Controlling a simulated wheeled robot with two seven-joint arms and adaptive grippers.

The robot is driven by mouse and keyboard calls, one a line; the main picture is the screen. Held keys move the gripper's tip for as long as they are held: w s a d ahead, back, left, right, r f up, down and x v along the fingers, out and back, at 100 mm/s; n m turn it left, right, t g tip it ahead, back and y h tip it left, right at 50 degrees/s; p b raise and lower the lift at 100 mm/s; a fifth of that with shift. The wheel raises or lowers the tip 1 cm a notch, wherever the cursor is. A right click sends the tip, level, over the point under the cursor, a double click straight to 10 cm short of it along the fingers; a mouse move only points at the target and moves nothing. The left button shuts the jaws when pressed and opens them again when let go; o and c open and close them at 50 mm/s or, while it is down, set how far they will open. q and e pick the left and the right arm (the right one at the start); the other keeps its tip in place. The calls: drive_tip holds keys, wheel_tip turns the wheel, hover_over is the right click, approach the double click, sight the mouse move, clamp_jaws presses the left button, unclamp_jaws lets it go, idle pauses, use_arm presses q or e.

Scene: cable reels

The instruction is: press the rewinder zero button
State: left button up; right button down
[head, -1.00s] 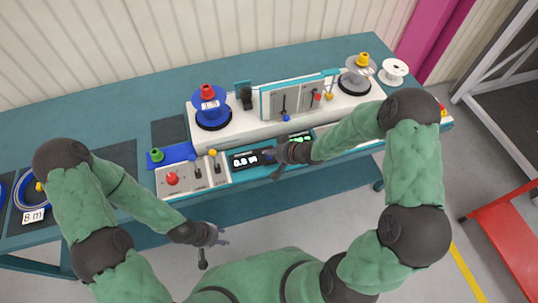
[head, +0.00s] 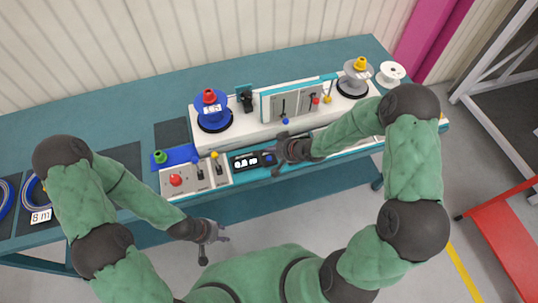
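The rewinder's front panel carries a dark display (head: 245,162) with white digits that look like 0.0 m. A small blue spot, which looks like the zero button (head: 268,158), sits at the display's right end. My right gripper (head: 276,160) is at that end of the display, its fingertips over or beside the button; contact cannot be told. Its fingers are too small and dark to tell open or shut. My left gripper (head: 219,240) hangs in front of the bench, away from the panel, with its fingers spread and empty.
A blue reel (head: 212,112) and a grey reel (head: 355,82) stand on the white machine. A control panel with a red button (head: 176,180) and levers lies left of the display. A white spool (head: 391,72) and a blue coil tagged 8 m (head: 40,217) lie on the bench.

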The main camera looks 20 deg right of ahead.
drive_tip(key=shift+r+p, duration=1.1)
drive_tip(key=shift+r, duration=0.2)
drive_tip(key=shift+f, duration=0.1)
drive_tip(key=shift+s+a+f, duration=0.1)
drive_tip(key=shift+s+f, duration=0.1)
drive_tip(key=shift+s, duration=0.05)
drive_tip(key=s+f+g, duration=0.1)
drive_tip(key=s+f, duration=0.1)
drive_tip(key=s, duration=0.1)
drive_tip(key=s+a+f+m+g, duration=0.1)
drive_tip(key=s+f, duration=0.2)
drive_tip(key=s+a+f+g, duration=0.1)
drive_tip(key=s+f, duration=0.2)
drive_tip(key=shift+h, duration=0.4)
drive_tip(key=s+a+f+m+g, duration=0.1)
drive_tip(key=s+f+g, duration=0.15)
drive_tip(key=s, duration=0.45)
drive_tip(key=s+a+f+g, duration=0.1)
drive_tip(key=s+f+g, duration=0.15)
drive_tip(key=s, duration=0.55)
wheel_tip(320, 180, down, 7)
drive_tip(key=w+a+n+t+b, duration=0.1)
drive_tip(key=w+b, duration=0.1)
drive_tip(key=b, duration=0.6)
drive_tip(key=shift+a+h, duration=0.25)
drive_tip(key=shift+h, duration=0.15)
